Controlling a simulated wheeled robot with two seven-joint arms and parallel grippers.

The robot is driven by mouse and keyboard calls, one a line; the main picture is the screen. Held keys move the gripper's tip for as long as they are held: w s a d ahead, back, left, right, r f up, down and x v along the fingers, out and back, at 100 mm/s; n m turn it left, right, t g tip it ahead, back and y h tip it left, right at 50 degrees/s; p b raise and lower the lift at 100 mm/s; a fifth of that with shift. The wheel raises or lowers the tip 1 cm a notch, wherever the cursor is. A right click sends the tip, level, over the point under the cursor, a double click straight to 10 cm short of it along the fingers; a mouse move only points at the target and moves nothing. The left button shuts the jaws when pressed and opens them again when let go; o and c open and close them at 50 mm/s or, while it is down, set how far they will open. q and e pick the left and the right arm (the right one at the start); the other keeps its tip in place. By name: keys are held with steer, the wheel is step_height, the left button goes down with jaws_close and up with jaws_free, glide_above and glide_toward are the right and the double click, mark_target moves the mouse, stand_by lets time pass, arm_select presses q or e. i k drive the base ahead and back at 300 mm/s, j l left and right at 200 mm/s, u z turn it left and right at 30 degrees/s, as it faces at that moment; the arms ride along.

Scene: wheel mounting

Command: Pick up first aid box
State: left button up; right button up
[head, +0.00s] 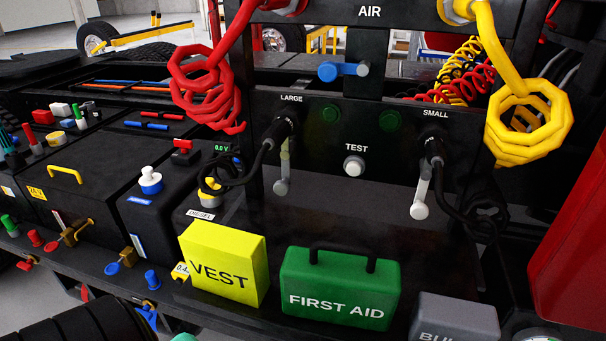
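The green first aid box (339,288) stands upright on the black ledge in the lower middle of the head view. White letters on its front read FIRST AID, and a black handle (343,252) arches over its top. Nothing covers its front or handle. Neither of my grippers shows in the head view, so I cannot tell whether they are open or shut.
A yellow VEST box (224,265) stands close on its left. A grey box (454,318), cut off below, is on its right. Behind are a black panel with levers, a red coiled hose (205,92) and a yellow coiled hose (528,120). A red surface (575,250) rises at the right.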

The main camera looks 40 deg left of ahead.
mark_target(348, 290)
steer(key=j+u, duration=0.1)
steer(key=u, duration=0.3)
steer(key=j+u, duration=0.1)
steer(key=u, duration=0.25)
